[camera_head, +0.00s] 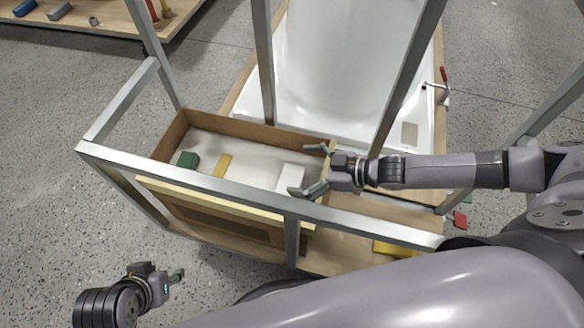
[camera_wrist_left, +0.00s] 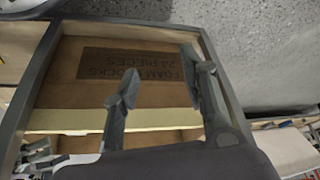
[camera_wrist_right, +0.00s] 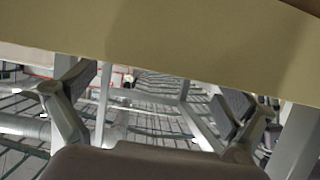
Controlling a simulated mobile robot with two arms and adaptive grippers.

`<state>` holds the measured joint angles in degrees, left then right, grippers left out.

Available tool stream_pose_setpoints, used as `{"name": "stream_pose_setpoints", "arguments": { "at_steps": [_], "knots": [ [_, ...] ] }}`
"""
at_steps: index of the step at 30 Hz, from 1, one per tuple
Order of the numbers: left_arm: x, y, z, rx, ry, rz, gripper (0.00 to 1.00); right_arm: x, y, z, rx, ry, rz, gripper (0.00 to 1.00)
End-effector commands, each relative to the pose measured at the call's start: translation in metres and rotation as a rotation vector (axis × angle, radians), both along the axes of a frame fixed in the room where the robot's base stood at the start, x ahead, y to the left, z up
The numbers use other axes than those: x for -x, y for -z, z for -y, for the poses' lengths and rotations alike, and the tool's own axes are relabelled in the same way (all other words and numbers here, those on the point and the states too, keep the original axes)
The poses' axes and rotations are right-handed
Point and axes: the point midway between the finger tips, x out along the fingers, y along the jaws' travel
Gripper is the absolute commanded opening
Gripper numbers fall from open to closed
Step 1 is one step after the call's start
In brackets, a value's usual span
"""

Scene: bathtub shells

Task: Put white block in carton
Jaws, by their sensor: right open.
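The carton (camera_head: 222,121) is a brown open box with a pale floor, standing inside a metal frame. Its printed side (camera_wrist_left: 150,93) faces my left wrist camera, reading "FOAM BLOCKS" and "24 PIECES". The white block (camera_head: 290,178) appears inside the carton near its right end. My right gripper (camera_head: 310,169) is open at that end, just right of the white block, with nothing visible between its fingers. It also shows open in the right wrist view (camera_wrist_right: 160,105), facing a tan panel. My left gripper (camera_head: 177,275) is open and empty, low at the left outside the frame; its fingers also show in the left wrist view (camera_wrist_left: 160,88).
A green block (camera_head: 188,159) and a yellow block (camera_head: 222,165) lie inside the carton. Metal frame bars (camera_head: 190,170) run around it. A white bathtub shell (camera_head: 345,60) stands behind. A table with items (camera_head: 100,42) is far left. Speckled floor is clear at left.

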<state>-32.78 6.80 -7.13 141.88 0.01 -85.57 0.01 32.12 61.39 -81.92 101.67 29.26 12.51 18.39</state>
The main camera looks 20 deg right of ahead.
Motion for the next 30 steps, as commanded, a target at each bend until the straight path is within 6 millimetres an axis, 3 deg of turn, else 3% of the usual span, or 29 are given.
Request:
{"name": "stream_pose_setpoints", "arguments": {
  "at_steps": [4,12,30],
  "knots": [
    [0.021,-0.004,-0.006,-0.019,-0.007,-0.094,0.40,0.019,-0.017,0.029,0.002,0.001,-0.001,1.00],
    [0.021,-0.012,-0.005,-0.018,-0.006,-0.091,0.40,0.043,-0.034,0.063,-0.001,0.000,0.000,1.00],
    [0.020,-0.013,-0.005,-0.017,-0.006,-0.089,0.40,0.049,-0.037,0.072,-0.002,-0.001,0.002,1.00]
  ]
}}
